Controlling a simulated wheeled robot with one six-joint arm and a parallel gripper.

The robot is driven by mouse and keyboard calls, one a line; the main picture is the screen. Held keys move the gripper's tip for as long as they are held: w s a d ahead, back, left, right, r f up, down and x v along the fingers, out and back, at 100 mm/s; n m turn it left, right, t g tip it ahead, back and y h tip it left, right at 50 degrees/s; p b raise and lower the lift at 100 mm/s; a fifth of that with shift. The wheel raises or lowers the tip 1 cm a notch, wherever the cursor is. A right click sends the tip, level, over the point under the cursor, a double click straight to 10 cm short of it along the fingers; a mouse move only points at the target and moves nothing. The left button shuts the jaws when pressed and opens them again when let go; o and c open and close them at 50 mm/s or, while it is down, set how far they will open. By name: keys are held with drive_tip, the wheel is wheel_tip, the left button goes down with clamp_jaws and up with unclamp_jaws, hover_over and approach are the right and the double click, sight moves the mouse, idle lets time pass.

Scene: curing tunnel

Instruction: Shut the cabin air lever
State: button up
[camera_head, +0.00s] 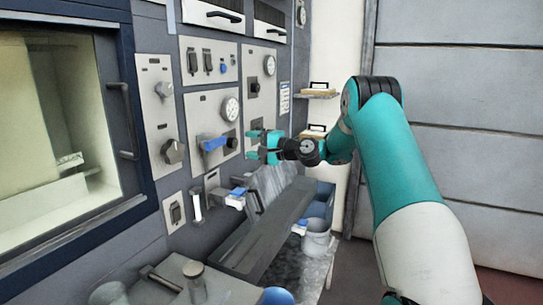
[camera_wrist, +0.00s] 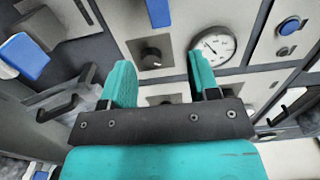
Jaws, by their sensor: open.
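A blue lever handle (camera_head: 213,143) sticks out across the gauge panel on the cabinet wall, left of a dark round knob (camera_head: 231,142). It also shows at the top edge of the wrist view (camera_wrist: 158,12). A second blue handle (camera_head: 237,193) sits lower, and is large at the left of the wrist view (camera_wrist: 25,55). No readable label shows which one is the cabin air lever. My gripper (camera_head: 256,144) is open and empty, right of the upper blue lever and apart from it. In the wrist view its teal fingers (camera_wrist: 162,72) stand apart, facing the panel.
A round gauge (camera_head: 230,109) sits above the knob. A windowed door (camera_head: 60,130) with a dark handle fills the left. A dark sloped console (camera_head: 262,225) juts out below my gripper. A grey bucket (camera_head: 316,238) and small shelves (camera_head: 314,95) stand to the right.

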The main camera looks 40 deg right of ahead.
drive_tip(key=b+v, duration=0.1)
drive_tip(key=v, duration=0.6)
idle(0.3)
drive_tip(key=s+a+n+g+y, duration=0.1)
drive_tip(key=s+a+n+g, duration=0.15)
drive_tip(key=a, duration=0.65)
drive_tip(key=s+a+n+g, duration=0.2)
drive_tip(key=a+n+g, duration=0.15)
drive_tip(key=a, duration=0.55)
drive_tip(key=s+a+n+g+y, duration=0.1)
drive_tip(key=s+a+n+g, duration=0.2)
drive_tip(key=a, duration=0.6)
drive_tip(key=s+a+f+n+g+h, duration=0.1)
drive_tip(key=s+a+n+g, duration=0.2)
drive_tip(key=s+a+n, duration=0.35)
drive_tip(key=s+a+f+n+g+h, duration=0.1)
drive_tip(key=s+f+n+g+h, duration=0.1)
drive_tip(key=s, duration=0.8)
drive_tip(key=s+a+f+n+g+h, duration=0.1)
drive_tip(key=s+f+n+g+h, duration=0.1)
drive_tip(key=s, duration=0.8)
drive_tip(key=shift+s+a+n, duration=0.2)
drive_tip(key=shift+s+n, duration=0.2)
drive_tip(key=shift+n, duration=0.15)
